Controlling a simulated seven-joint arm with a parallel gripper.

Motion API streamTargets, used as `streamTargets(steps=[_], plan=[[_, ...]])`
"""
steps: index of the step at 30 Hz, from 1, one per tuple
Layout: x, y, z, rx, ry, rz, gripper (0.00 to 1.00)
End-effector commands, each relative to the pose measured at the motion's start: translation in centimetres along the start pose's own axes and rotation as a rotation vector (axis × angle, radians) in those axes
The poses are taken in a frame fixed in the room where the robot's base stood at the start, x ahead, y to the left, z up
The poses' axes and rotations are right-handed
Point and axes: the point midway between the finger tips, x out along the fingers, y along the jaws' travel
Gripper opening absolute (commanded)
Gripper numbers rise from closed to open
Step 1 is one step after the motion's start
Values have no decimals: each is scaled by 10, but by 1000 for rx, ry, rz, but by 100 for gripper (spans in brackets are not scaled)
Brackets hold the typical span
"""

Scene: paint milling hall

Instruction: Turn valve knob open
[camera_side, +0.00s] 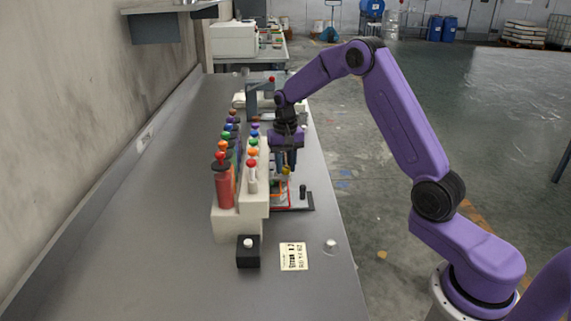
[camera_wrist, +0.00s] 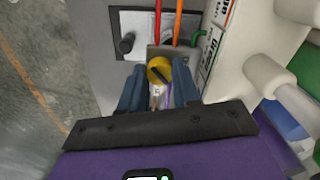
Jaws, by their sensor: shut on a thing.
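The valve knob (camera_wrist: 159,68) is yellow and round, with a dark bar across its face. It shows small in the side view (camera_side: 286,171) under my gripper. My gripper (camera_wrist: 157,82) points down at the knob in the wrist view, a blue finger on each side of it. In the side view my gripper (camera_side: 286,160) is low beside the bottle rack. It is shut on the knob. The valve body below is mostly hidden. A red and an orange tube (camera_wrist: 178,20) run from behind the knob.
A cream stepped rack (camera_side: 231,220) with several colour-capped bottles stands close left of my gripper. A dark post (camera_wrist: 126,43) stands beside the valve. The bench's left side is clear.

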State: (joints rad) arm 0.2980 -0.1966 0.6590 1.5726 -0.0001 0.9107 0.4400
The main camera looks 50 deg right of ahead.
Motion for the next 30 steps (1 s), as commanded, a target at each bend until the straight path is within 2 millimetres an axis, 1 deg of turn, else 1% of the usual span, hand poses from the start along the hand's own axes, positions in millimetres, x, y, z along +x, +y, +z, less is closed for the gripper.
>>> streamTargets(steps=[18,24,30], plan=[[-1,0,-1,-573,3,0,1],[-1,0,-1,-720,4,0,1],[-1,0,-1,-823,4,0,1]])
